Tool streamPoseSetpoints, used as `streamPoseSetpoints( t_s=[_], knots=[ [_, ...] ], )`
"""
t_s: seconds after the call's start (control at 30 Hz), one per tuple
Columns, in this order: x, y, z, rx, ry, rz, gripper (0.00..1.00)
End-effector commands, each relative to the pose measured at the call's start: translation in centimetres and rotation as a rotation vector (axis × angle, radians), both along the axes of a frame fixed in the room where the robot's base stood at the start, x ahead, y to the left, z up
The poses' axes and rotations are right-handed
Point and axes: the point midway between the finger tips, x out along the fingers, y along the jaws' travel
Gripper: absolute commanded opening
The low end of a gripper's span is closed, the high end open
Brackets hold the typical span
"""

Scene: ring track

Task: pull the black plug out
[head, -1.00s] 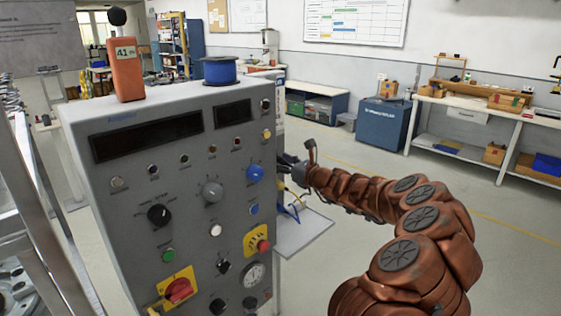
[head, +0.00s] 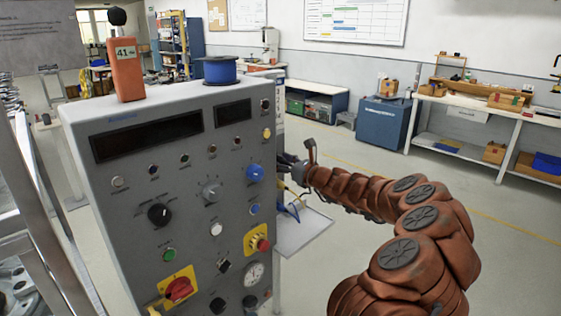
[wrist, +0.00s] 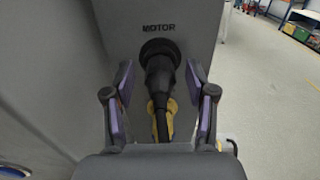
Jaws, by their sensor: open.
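In the wrist view a black plug (wrist: 160,75) sits in a round socket under the word MOTOR on the grey cabinet side. Its black cable runs down toward the bottom of the picture. My gripper (wrist: 160,85) is open, with one purple-padded finger on each side of the plug and a visible gap on both sides. In the head view my gripper (head: 290,168) is at the cabinet's right side, partly hidden behind the cabinet edge, and the plug is hidden there.
The grey control cabinet (head: 120,220) fills the left of the head view, with a blue spool (head: 220,70) and an orange device (head: 127,70) on top. A yellow part (wrist: 160,118) lies behind the cable. Open floor (head: 480,225) lies to the right.

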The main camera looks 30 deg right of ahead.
Motion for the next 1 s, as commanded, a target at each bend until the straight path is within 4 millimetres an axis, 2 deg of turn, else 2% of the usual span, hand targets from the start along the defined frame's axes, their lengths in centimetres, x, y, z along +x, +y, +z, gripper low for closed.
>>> streamPoseSetpoints(
  t_s=[0.67, 1.0],
  knots=[
    [-0.02, -0.05, -0.01, 0.000, 0.000, -0.001, 0.56],
    [-0.02, -0.04, -0.01, 0.000, 0.000, -0.001, 0.22]
  ],
)
